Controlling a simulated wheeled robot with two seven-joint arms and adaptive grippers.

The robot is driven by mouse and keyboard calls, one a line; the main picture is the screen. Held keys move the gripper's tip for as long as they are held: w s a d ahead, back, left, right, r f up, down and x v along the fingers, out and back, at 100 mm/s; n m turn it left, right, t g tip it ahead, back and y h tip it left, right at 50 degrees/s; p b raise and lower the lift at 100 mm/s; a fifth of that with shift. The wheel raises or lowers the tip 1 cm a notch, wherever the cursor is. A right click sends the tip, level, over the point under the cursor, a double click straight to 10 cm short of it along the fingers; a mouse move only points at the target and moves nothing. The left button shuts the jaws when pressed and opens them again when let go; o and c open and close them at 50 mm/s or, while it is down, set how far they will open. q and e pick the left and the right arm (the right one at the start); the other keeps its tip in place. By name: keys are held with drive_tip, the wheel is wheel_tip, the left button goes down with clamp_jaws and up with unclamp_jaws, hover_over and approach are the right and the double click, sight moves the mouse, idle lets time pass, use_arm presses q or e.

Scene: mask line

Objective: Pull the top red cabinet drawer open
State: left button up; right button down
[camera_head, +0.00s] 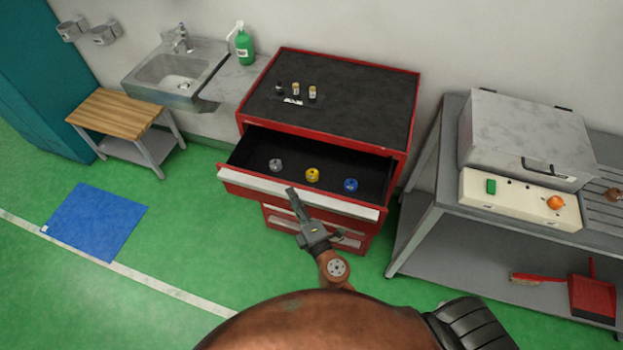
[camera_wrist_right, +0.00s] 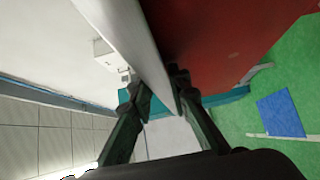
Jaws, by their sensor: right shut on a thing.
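The red cabinet (camera_head: 395,148) with a black top stands against the wall. Its top drawer (camera_head: 245,158) is pulled out, and its dark inside shows a grey, a yellow and a blue round item. My right gripper (camera_head: 293,196) is at the middle of the drawer's pale front handle strip (camera_head: 345,207). In the right wrist view its two fingers (camera_wrist_right: 160,92) are shut on the pale handle edge (camera_wrist_right: 140,40), with the red drawer front (camera_wrist_right: 215,40) beside it. My left gripper is not in view.
A grey bench (camera_head: 420,225) with a metal box (camera_head: 525,130) stands to the right. A sink (camera_head: 175,75) and a wooden-topped stool (camera_head: 115,115) are at the left. The green floor around the blue mat (camera_head: 95,222) is clear.

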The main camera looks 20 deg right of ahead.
use_arm(q)
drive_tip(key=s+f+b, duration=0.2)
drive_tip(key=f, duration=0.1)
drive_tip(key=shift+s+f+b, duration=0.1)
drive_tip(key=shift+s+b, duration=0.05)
drive_tip(key=shift+b, duration=0.25)
use_arm(e)
drive_tip(key=s+a, duration=0.6)
drive_tip(key=s, duration=0.1)
drive_tip(key=shift+s+f, duration=0.25)
drive_tip(key=shift+f, duration=0.15)
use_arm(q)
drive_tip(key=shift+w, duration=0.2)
use_arm(e)
drive_tip(key=shift+a, duration=0.1)
drive_tip(key=c, duration=2.1)
unclamp_jaws()
drive_tip(key=shift+o, duration=1.1)
drive_tip(key=shift+w+r, duration=0.1)
drive_tip(key=shift+r, duration=0.05)
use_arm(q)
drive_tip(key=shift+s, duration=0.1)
